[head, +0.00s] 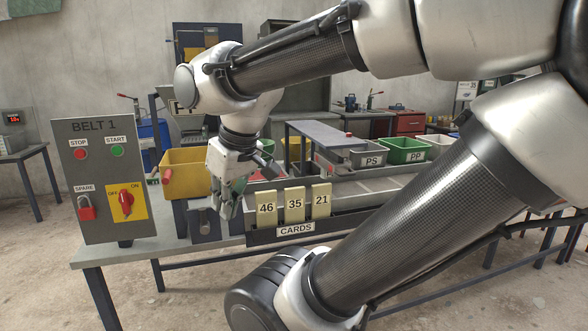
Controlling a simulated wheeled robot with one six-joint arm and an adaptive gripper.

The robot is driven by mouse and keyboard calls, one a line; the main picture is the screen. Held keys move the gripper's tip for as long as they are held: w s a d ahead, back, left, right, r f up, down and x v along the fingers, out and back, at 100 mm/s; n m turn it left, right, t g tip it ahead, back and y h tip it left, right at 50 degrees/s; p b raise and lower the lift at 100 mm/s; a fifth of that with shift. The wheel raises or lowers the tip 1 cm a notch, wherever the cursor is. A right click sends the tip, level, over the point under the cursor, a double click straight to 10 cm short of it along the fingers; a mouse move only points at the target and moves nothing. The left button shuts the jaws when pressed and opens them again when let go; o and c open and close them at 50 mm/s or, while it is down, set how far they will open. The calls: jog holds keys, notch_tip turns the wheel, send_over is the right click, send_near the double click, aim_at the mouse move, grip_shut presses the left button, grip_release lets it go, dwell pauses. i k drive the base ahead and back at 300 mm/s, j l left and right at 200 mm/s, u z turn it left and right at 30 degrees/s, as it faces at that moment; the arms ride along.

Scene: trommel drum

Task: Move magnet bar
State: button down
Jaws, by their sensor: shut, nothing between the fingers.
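My gripper (227,206) points down at the left part of the belt bench, just left of the yellow number cards. It is shut and appears empty. No magnet bar can be clearly made out; part of the bench behind my gripper and arm is hidden. A red grip-like piece (167,177) shows at the front of the yellow bin (190,163), left of my gripper; I cannot tell what it belongs to.
The BELT 1 panel (101,220) stands at the bench's left end. Yellow cards (294,202) marked 46, 35 and 21 stand in the CARDS holder (293,230), close right of my gripper. Bins PS (371,160) and PP (417,156) are farther right. My arm crosses the right side.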

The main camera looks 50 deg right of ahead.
aim_at(336, 165)
jog(key=z, duration=1.85)
jog(key=k+l, duration=0.2)
jog(key=u, duration=0.05)
